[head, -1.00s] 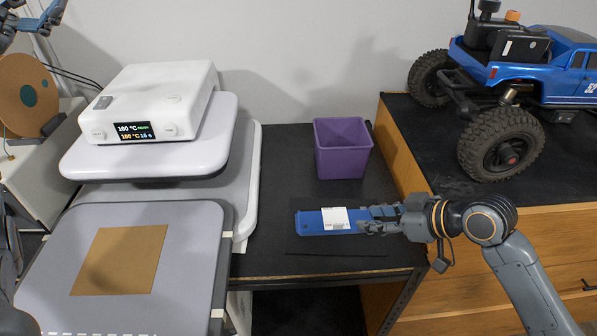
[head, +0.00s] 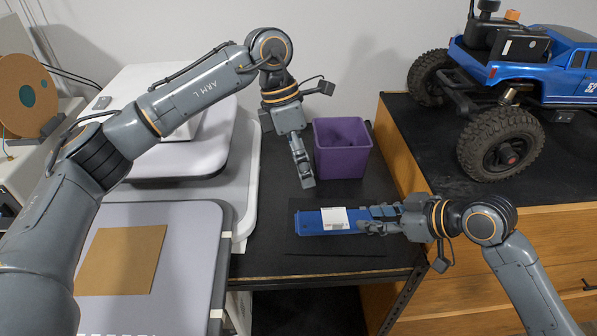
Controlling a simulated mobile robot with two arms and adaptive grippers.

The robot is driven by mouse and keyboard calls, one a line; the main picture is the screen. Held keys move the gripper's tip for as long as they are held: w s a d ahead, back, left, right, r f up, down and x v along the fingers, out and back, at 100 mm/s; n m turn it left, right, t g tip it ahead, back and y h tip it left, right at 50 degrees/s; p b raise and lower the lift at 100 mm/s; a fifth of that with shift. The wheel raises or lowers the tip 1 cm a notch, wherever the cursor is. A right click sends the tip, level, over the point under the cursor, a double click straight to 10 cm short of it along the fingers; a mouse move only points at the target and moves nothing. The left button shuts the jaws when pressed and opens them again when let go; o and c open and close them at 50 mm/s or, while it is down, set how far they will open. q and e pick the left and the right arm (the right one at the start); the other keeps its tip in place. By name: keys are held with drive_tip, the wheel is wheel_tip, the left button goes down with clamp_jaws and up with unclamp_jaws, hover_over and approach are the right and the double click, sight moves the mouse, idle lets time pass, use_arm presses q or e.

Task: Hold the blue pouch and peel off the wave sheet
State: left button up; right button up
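The blue pouch (head: 311,223) lies flat on a dark mat (head: 320,249) on the black bench. The white wave sheet (head: 335,217) with small print sits on the middle of the pouch. My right gripper (head: 376,218) is at the pouch's right end, its fingers over that end; whether they are clamped on it is unclear. My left gripper (head: 306,184) points down above the bench, behind and left of the sheet and apart from it. Its fingers look close together from this side, so their opening is hard to judge.
A purple bin (head: 341,148) stands behind the pouch, just right of my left gripper. A white heat press (head: 170,150) is at the left, partly behind my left arm, with a brown square (head: 122,258) on its lower plate. A blue crawler truck (head: 530,70) stands on the right cabinet.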

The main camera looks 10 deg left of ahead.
sight(298, 220)
use_arm(q)
drive_tip(key=f+y, duration=0.1)
drive_tip(key=f, duration=0.4)
drive_tip(key=f+m+y, duration=0.1)
drive_tip(key=f, duration=0.5)
drive_tip(key=w+a+f+t+y, duration=0.1)
drive_tip(key=f, duration=0.5)
drive_tip(key=shift+c, duration=0.2)
